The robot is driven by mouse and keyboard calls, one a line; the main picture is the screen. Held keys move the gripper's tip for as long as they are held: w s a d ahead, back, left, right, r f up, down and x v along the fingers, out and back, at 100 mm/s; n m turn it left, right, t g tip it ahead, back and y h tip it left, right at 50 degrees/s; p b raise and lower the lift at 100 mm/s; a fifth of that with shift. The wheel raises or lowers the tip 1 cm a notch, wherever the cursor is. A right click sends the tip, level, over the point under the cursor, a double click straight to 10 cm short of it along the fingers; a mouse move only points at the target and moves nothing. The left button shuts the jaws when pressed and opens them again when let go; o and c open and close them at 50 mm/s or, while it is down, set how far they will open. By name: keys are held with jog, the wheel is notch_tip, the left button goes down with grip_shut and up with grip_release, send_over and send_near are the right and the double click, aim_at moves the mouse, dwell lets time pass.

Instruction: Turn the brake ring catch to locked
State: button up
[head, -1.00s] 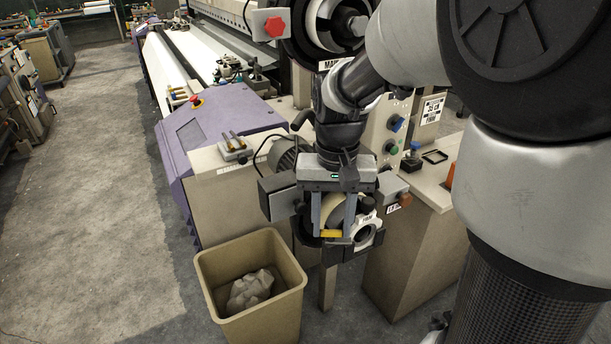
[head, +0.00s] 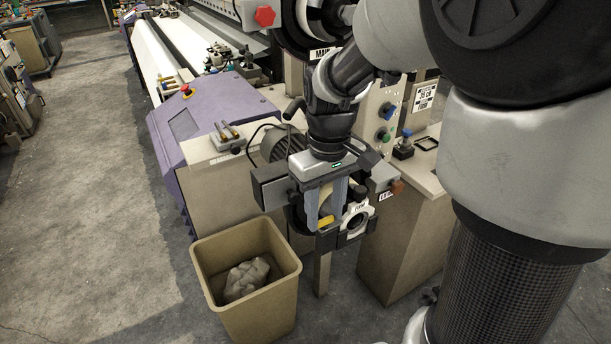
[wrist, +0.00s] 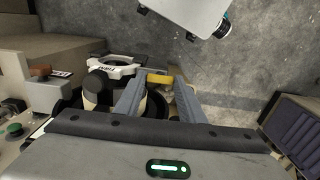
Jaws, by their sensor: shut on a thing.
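The brake ring catch appears as a small yellow bar (head: 326,221) on the dark brake assembly at the loom's end. The yellow bar also shows in the wrist view (wrist: 160,79), between my fingertips. My gripper (head: 328,212) points down and is shut on the bar, one finger on each side. In the wrist view my gripper (wrist: 159,84) hides part of the round dark body behind it. A white clamp-like ring part (head: 357,222) sits just right of the bar; it also shows in the wrist view (wrist: 112,67). The catch's lock marking is not readable.
A tan bin (head: 246,318) with crumpled material stands on the floor below left. A control panel with blue and green knobs (head: 384,135) and a beige cabinet (head: 412,240) are at right. A motor (head: 283,142) is close behind my gripper.

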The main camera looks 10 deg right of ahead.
aim_at(324, 219)
dwell(0.3)
jog(key=o, duration=1)
jog(key=shift+o, duration=0.2)
jog(key=shift+r, duration=0.15)
notch_tip(324, 219, up, 17)
jog(key=p, duration=0.2)
jog(key=shift+r, duration=0.1)
